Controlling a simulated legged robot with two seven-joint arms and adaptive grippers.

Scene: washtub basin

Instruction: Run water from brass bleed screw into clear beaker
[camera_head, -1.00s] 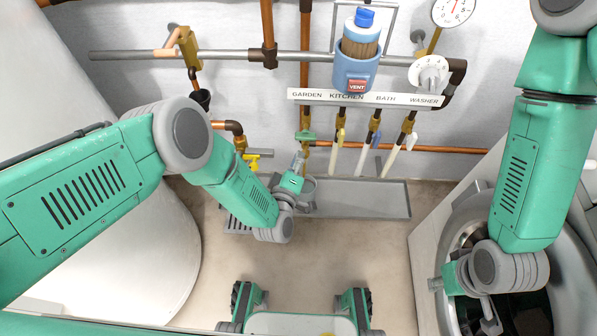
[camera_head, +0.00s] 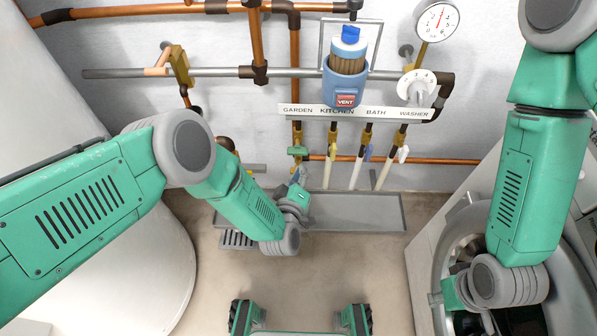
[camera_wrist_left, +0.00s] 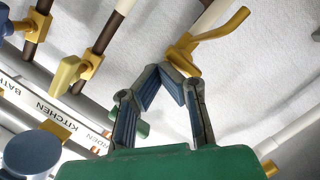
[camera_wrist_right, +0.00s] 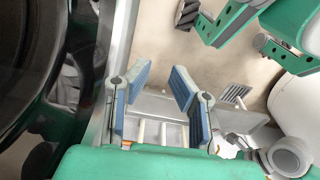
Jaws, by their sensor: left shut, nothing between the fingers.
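My left gripper (camera_head: 297,185) is shut and empty in front of the wall, just above the grey tray (camera_head: 365,222) and below the green-handled valve (camera_head: 297,151). In the left wrist view its fingertips (camera_wrist_left: 168,73) meet close to a brass valve (camera_wrist_left: 184,50) with a yellow lever; I cannot tell whether they touch. My right gripper (camera_wrist_right: 157,88) is open and empty near the round machine door at right. I cannot single out the bleed screw among the brass fittings, such as the one on the upper left pipe (camera_head: 180,66). I cannot make out the clear beaker; my left arm hides part of the tray.
A blue filter housing (camera_head: 345,82) with a red VENT label hangs on the pipe. A label strip (camera_head: 360,112) runs above several valves with white pipes. A gauge (camera_head: 437,20) is upper right. A white tank (camera_head: 150,270) stands left. The floor in the middle is clear.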

